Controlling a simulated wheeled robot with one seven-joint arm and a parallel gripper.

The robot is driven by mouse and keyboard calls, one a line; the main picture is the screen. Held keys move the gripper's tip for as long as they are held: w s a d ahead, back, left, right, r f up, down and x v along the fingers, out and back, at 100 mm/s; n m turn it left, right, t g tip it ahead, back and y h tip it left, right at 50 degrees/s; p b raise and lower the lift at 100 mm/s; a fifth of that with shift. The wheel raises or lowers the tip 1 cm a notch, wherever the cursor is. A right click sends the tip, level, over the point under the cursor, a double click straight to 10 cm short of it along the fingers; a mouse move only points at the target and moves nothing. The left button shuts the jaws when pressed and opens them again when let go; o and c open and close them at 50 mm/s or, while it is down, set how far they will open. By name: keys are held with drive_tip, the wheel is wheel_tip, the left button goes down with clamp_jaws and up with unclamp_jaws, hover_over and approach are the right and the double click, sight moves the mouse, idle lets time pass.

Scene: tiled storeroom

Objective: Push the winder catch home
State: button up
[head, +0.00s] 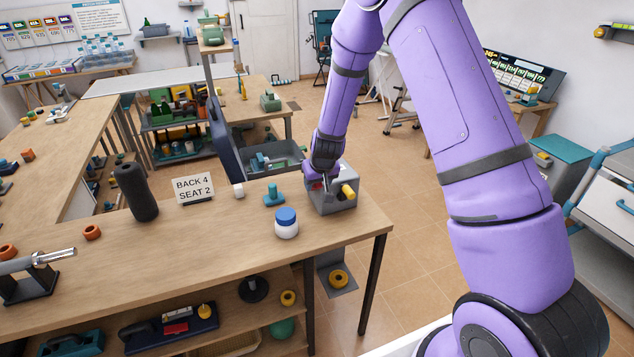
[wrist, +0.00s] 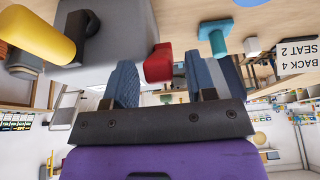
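The winder is a grey box (head: 332,204) at the right end of the wooden bench. A yellow crank knob (head: 348,191) shows on it, and in the wrist view the yellow knob (wrist: 36,36) sits on a dark arm. A red catch (wrist: 158,64) sticks out from the box's side; only a bit of red (head: 317,186) shows in the head view. My gripper (head: 324,182) is at the box's upper left. In the wrist view my gripper (wrist: 161,75) has its fingers apart, with the red catch appearing between them. I cannot tell whether they touch it.
A teal T-shaped piece (head: 274,196), a white jar with a blue lid (head: 286,224) and a small white cylinder (head: 239,190) stand left of the box. A sign reading BACK 4 SEAT 2 (head: 194,188) and a dark cylinder (head: 137,193) stand farther left. The bench edge is close right.

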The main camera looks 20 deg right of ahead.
drive_tip(key=v, duration=1)
drive_tip(key=shift+r, duration=0.4)
drive_tip(key=shift+s, duration=0.1)
